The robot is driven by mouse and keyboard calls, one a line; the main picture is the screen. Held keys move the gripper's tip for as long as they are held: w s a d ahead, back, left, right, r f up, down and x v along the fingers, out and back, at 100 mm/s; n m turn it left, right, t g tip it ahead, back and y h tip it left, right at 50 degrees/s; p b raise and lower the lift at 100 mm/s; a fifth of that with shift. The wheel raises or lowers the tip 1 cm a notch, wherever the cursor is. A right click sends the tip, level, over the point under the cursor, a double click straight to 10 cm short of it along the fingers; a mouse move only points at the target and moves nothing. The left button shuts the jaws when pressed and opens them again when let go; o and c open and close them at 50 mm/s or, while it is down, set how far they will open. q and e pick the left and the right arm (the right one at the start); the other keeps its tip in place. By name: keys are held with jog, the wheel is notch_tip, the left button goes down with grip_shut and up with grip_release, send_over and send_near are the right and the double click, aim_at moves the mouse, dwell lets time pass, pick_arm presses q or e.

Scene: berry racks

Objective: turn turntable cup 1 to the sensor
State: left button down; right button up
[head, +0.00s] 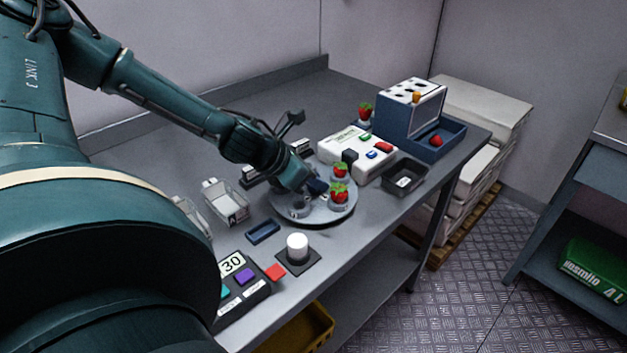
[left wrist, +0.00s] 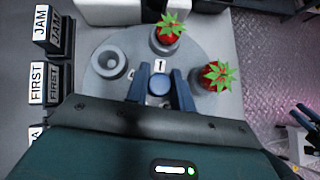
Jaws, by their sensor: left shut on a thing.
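The round grey turntable (head: 335,217) stands on the bench, and it fills the middle of the left wrist view (left wrist: 200,115). It carries an empty grey cup (left wrist: 108,62) at the left and two cups with strawberries, one at the top (left wrist: 168,30) and one at the right (left wrist: 217,76). I cannot tell which part is the sensor.
A white box with coloured buttons (head: 334,147) stands behind the turntable. A dark tray (head: 404,177) and a blue station (head: 412,125) are to the right. A white-topped button (head: 297,247), small blue tray (head: 263,231) and timer panel (head: 240,285) are in front.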

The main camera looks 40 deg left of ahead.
pick_arm(q)
jog(key=shift+n+y+b, duration=0.4)
jog(key=shift+n+y, duration=0.2)
jog(key=shift+n, duration=0.2)
pick_arm(e)
jog(key=shift+w+f, duration=0.1)
jog(key=shift+w, duration=0.05)
pick_arm(q)
jog(key=shift+n+y, duration=0.4)
jog(key=shift+n, duration=0.1)
pick_arm(e)
jog(key=shift+a+f, duration=0.1)
jog(key=shift+f, duration=0.1)
pick_arm(q)
jog(key=c, duration=1.2)
grip_release()
jog(key=shift+s+r, duration=0.3)
jog(key=shift+r, duration=0.15)
jog(key=shift+s+f+p+v, duration=0.15)
jog(key=shift+p+v, duration=0.6)
jog(key=shift+v, duration=2.3)
jog(key=shift+s+f+p+v, duration=0.1)
jog(key=shift+p+v, duration=0.6)
jog(key=shift+v, duration=2.35)
pick_arm(e)
jog(key=shift+s+d+r, duration=0.1)
jog(key=shift+r, duration=0.4)
jog(key=shift+s+d+r, duration=0.1)
jog(key=shift+r, duration=0.35)
